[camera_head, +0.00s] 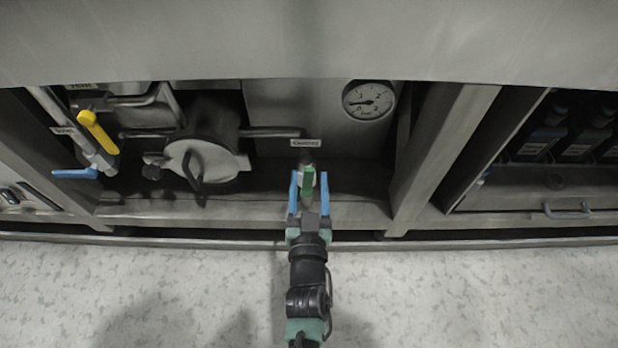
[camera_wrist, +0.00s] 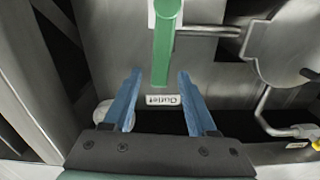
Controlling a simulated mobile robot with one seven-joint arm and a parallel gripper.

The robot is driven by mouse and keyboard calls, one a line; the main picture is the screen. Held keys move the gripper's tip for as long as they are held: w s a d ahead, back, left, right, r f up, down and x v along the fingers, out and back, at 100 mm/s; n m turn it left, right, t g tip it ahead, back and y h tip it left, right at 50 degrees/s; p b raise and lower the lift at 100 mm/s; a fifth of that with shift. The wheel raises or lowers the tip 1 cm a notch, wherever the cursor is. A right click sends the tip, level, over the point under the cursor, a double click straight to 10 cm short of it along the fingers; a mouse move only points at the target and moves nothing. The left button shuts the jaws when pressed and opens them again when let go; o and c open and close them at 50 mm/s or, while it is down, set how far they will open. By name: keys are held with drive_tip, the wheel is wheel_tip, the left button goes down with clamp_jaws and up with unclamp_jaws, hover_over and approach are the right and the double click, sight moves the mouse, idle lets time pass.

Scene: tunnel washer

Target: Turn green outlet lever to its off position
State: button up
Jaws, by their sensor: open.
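The green outlet lever (camera_head: 308,181) shows in the head view below a small white label, between the two blue fingers of my gripper (camera_head: 308,186). In the wrist view the lever (camera_wrist: 163,45) is a long green bar running up to the top edge, with its lower end near the "Outlet" label (camera_wrist: 163,100). My gripper (camera_wrist: 155,85) is open, one finger on each side of the lever's line. No contact with the lever is visible. The lever's pivot is hard to make out.
A pressure gauge (camera_head: 368,101) sits at the upper right of the bay. A round grey housing (camera_head: 206,158), a yellow lever (camera_head: 97,131) and a blue lever (camera_head: 76,173) are to the left. A frame post (camera_head: 441,150) stands to the right. The floor in front is clear.

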drive_tip(key=shift+w+b, duration=0.6)
drive_tip(key=shift+w, duration=0.7)
clamp_jaws()
idle(0.6)
